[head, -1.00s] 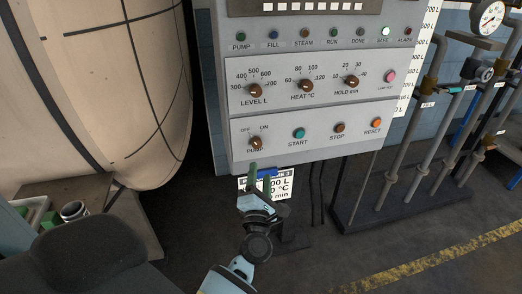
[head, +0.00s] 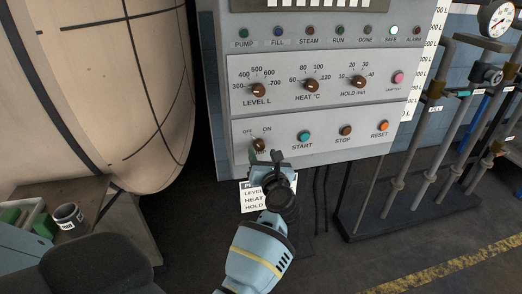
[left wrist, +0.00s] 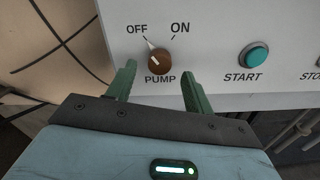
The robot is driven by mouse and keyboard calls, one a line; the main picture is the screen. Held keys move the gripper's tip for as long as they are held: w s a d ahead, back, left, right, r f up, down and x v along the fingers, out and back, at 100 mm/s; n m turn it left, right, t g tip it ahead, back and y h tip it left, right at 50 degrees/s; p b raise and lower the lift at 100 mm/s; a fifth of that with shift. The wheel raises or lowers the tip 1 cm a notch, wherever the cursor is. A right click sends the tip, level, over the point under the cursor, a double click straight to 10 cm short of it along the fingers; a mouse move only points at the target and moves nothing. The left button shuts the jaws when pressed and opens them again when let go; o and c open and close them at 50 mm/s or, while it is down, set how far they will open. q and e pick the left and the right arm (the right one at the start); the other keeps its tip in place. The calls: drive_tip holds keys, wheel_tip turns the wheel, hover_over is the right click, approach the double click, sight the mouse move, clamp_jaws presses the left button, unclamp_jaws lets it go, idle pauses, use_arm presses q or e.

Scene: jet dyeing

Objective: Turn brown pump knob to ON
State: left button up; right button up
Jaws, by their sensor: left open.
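The brown pump knob (left wrist: 159,61) is on the lower part of the grey control panel, under the OFF and ON labels. In the left wrist view its white pointer leans up and left, toward OFF. My left gripper (left wrist: 159,82) is open, with one green finger on each side of the knob and slightly below it. No contact with the knob shows. In the head view my left gripper (head: 267,153) is in front of the panel's lower left and partly hides the knob. My right gripper is not in view.
The teal START button (head: 304,138) is right of the pump knob, followed by STOP (head: 345,131) and RESET (head: 383,126). LEVEL (head: 258,90), HEAT and HOLD knobs are above. A large beige vessel (head: 110,80) stands left; pipes with valves stand right.

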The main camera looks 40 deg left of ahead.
sight(260, 147)
use_arm(q)
drive_tip(key=shift+x, duration=1.2)
drive_tip(key=shift+w+a+b, duration=0.3)
drive_tip(key=shift+w+a, duration=0.1)
drive_tip(key=shift+a, duration=0.1)
drive_tip(key=shift+c, duration=0.5)
drive_tip(key=c, duration=0.9)
